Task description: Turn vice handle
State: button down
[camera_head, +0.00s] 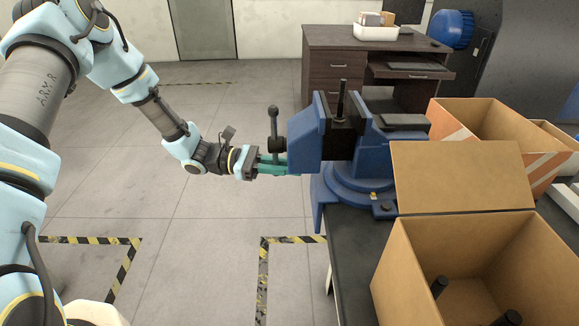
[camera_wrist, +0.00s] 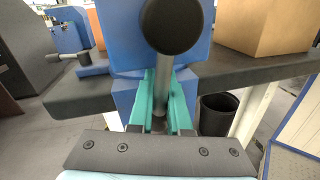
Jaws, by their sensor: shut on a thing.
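A blue vice (camera_head: 370,155) is fixed at the left end of a dark workbench, and a black threaded rod stands between its jaws. Its handle (camera_head: 273,120) is a grey bar with a dark ball on top, standing nearly upright at the vice's left face. My gripper (camera_head: 281,163) reaches in from the left and is shut on the lower part of the handle. In the wrist view the teal fingers (camera_wrist: 163,92) lie on both sides of the grey bar, and the handle's ball (camera_wrist: 172,25) is close to the camera.
Open cardboard boxes (camera_head: 450,280) stand on the bench (camera_head: 350,250) right of the vice; the nearest holds dark rods. A dark desk (camera_head: 340,65) is behind. The wrist view shows another blue vice (camera_wrist: 66,38) and a black bin (camera_wrist: 217,113). Floor left of the vice is clear.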

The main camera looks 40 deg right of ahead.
dwell(0.4)
jog(key=shift+w+d+m+t+b, duration=0.3)
jog(key=shift+w+m+b, duration=0.1)
jog(key=shift+m, duration=0.3)
jog(key=c, duration=0.9)
grip_release()
jog(key=shift+o, duration=0.2)
jog(key=shift+a, duration=0.1)
jog(key=b+v, duration=0.2)
jog(key=v, duration=0.8)
jog(key=shift+w+a, duration=0.15)
jog(key=shift+w, duration=0.15)
